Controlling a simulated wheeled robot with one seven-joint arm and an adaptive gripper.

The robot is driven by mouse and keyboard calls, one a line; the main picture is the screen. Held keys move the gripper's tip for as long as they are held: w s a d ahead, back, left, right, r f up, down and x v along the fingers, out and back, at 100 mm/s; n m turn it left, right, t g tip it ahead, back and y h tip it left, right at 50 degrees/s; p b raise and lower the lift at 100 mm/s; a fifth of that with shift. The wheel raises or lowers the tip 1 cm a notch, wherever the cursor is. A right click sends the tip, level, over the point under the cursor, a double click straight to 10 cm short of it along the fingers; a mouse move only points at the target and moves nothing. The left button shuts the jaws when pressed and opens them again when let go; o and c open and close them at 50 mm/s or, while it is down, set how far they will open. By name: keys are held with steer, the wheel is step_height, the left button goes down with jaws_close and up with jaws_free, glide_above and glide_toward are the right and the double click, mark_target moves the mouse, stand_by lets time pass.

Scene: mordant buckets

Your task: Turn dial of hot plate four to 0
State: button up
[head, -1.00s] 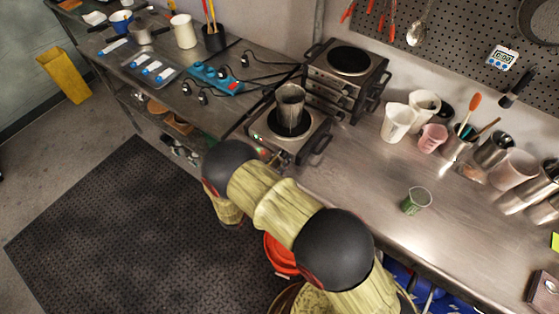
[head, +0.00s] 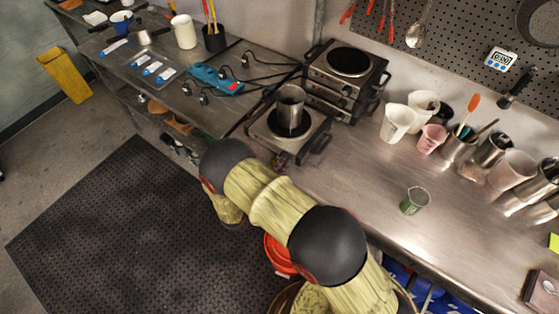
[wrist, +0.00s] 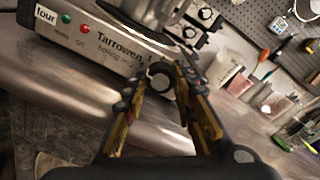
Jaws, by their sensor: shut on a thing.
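Hot plate four (head: 262,131) stands at the front edge of the counter, with a metal beaker (head: 291,105) on its round plate. In the wrist view its front panel (wrist: 118,58) carries the label "four", a green lamp and a red lamp. The dark round dial (wrist: 160,76) is at the right part of the panel. My gripper (wrist: 160,83) is shut on the dial, with a fingertip on each side. The dial's pointer and scale cannot be read. In the head view my arm partly covers the front of the hot plate.
Stacked hot plates (head: 342,85) stand just behind. A blue power strip (head: 217,79) with cables lies to the left.

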steer(key=shift+n, duration=0.3)
steer(key=o, duration=1.2)
steer(key=shift+c, duration=0.2)
steer(key=v, duration=1.2)
steer(key=shift+a, duration=0.1)
